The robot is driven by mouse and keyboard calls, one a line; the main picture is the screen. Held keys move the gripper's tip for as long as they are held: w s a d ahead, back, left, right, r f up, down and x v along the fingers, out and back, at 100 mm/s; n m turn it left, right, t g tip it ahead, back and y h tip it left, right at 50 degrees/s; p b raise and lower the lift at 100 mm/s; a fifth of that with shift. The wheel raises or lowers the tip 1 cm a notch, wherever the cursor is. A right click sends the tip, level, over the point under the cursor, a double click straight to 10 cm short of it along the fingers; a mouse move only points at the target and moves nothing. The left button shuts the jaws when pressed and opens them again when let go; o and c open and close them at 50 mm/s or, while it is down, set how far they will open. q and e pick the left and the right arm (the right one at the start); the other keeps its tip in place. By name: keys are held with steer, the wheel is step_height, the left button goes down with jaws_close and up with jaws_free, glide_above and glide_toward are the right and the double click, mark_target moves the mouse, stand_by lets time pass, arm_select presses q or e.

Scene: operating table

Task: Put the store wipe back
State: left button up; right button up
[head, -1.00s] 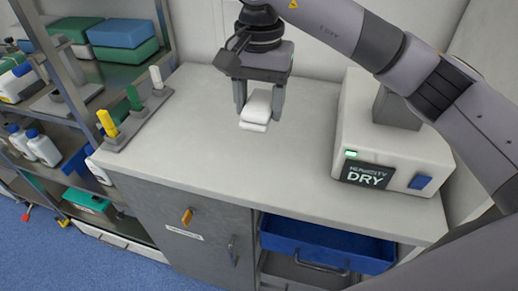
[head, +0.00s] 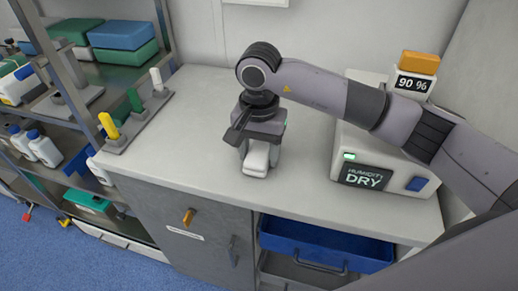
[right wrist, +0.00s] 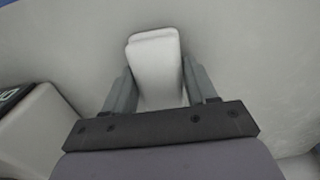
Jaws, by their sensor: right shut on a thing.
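The store wipe is a white folded pad (head: 255,161). My right gripper (head: 257,153) is shut on it, with the fingers pointing down over the light worktop (head: 195,125). In the right wrist view the wipe (right wrist: 155,62) sits between the two grey fingers (right wrist: 158,92), with its outer end sticking out past them. I cannot tell whether the wipe touches the worktop. A blue open drawer (head: 325,258) sticks out below the worktop's front edge. My left gripper is not in view.
A humidity device marked DRY (head: 366,177) stands right, with a 90 % display (head: 412,84) and orange block (head: 420,62) behind. A rack with yellow, green and white pieces (head: 136,115) stands left. Shelves hold bottles (head: 42,146) and boxes. A grey cabinet door (head: 195,235) is left of the drawer.

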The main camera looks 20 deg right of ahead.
mark_target(259, 151)
steer(key=shift+f, duration=0.1)
steer(key=o, duration=1)
steer(key=shift+r, duration=0.35)
step_height(259, 151, up, 12)
steer(key=shift+f+b, duration=0.15)
steer(key=shift+b, duration=0.6)
